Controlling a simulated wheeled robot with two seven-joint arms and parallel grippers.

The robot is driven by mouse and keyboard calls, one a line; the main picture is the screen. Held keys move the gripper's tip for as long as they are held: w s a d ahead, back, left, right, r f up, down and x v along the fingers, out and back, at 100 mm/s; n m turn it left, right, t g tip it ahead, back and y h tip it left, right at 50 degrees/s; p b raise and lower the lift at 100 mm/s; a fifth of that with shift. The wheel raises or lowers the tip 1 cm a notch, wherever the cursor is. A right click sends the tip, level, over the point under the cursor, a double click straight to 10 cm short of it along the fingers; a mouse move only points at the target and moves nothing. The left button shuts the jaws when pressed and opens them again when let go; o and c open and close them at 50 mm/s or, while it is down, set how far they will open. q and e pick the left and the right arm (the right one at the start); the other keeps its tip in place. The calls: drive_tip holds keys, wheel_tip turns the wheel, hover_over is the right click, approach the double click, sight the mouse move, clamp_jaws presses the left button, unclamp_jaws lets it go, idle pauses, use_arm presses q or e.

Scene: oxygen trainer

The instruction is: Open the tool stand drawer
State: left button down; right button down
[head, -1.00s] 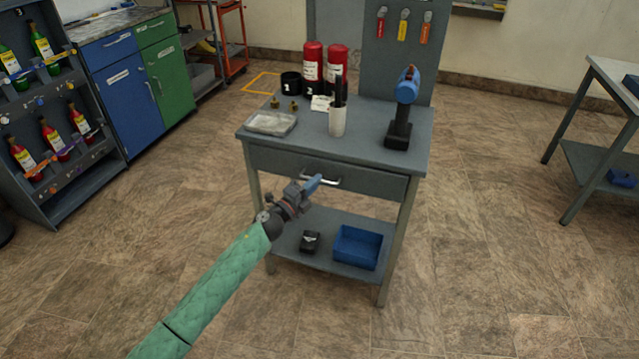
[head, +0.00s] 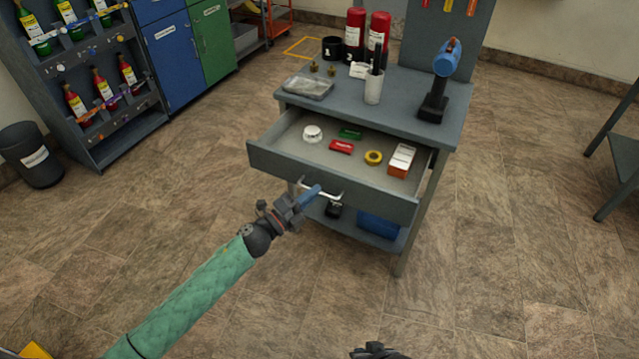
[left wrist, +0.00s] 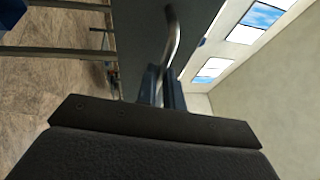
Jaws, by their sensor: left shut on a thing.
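The grey tool stand drawer (head: 330,187) is pulled well out, its inside showing. My left gripper (head: 312,195) is shut on its silver bar handle (head: 331,197) at the drawer front. In the left wrist view the handle (left wrist: 175,40) runs down between the two fingers (left wrist: 161,88). The drawer holds a white round roll (head: 313,133), a green item (head: 350,134), a red item (head: 341,147), a yellow ring (head: 373,157) and an orange-and-white box (head: 401,160). A dark piece, seemingly my right gripper (head: 376,351), shows at the bottom edge, its jaws unclear.
On the stand top (head: 400,98) are a clear tray (head: 308,87), a white cup (head: 373,90) of dark tools, and a blue drill (head: 440,80). A blue bin (head: 380,225) sits on the lower shelf. The floor in front is clear.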

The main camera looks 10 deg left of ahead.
use_arm(q)
drive_tip(key=shift+s+a, duration=0.25)
drive_tip(key=shift+s, duration=0.4)
drive_tip(key=c, duration=1.5)
unclamp_jaws()
